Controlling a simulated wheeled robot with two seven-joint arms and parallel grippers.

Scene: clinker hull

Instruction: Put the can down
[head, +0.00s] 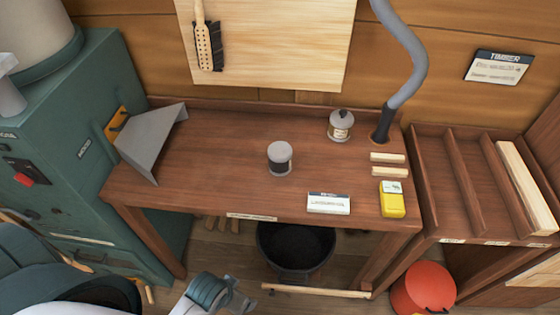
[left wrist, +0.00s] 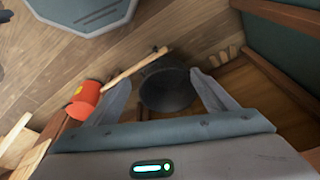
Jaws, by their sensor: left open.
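A grey can (head: 280,158) with a pale lid stands upright near the middle of the wooden bench (head: 220,185). Nothing is touching it. My left gripper (head: 240,293) is low at the bottom of the head view, in front of the bench and well apart from the can. In the left wrist view my left gripper (left wrist: 162,77) has its two fingers spread with nothing held between them. The can does not show in the left wrist view. My right gripper is not in view.
A lidded jar (head: 341,126), yellow box (head: 393,200), label card (head: 328,203) and small wooden blocks (head: 388,158) occupy the bench's right side. A grey hood (head: 152,142) is at left. A black bucket (head: 295,250) and red container (head: 423,288) stand below.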

